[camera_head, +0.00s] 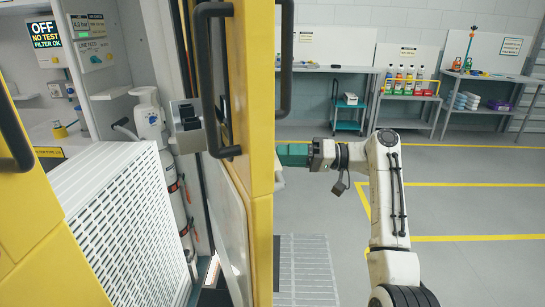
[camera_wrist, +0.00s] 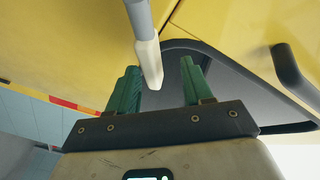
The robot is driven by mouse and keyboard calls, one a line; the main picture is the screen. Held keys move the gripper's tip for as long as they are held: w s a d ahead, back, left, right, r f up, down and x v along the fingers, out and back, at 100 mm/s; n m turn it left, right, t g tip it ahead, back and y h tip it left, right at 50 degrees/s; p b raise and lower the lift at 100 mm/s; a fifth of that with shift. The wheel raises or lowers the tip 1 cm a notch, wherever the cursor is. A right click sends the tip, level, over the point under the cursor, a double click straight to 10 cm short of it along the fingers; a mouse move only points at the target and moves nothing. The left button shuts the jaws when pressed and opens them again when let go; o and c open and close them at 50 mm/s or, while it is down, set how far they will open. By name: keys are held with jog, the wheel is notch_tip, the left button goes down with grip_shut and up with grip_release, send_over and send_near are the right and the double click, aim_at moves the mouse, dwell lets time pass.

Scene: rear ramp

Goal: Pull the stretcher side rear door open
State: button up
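A yellow rear door (camera_head: 258,190) stands nearly edge-on in the middle of the head view, swung out from the opening. Long black handles are on its left face (camera_head: 210,80) and right side (camera_head: 285,60). My gripper (camera_head: 292,155) is at its right side, with green fingers partly hidden by the door edge. In the wrist view, my gripper (camera_wrist: 160,68) is open. A grey bar with a white end (camera_wrist: 150,60) reaches between the fingers, apparently not clamped. Yellow door surface (camera_wrist: 70,50) lies beyond, with a black handle (camera_wrist: 295,75) at right. Which door is stretcher side cannot be told.
The lit vehicle interior on the left holds a white perforated cabinet (camera_head: 125,220) and a white cylinder (camera_head: 150,120). Another yellow panel (camera_head: 40,240) is at lower left. A grey grated ramp (camera_head: 308,270) lies right of the door. Open floor and workbenches (camera_head: 495,75) are beyond.

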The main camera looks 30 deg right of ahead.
jog(key=v, duration=0.6)
jog(key=shift+c, duration=0.3)
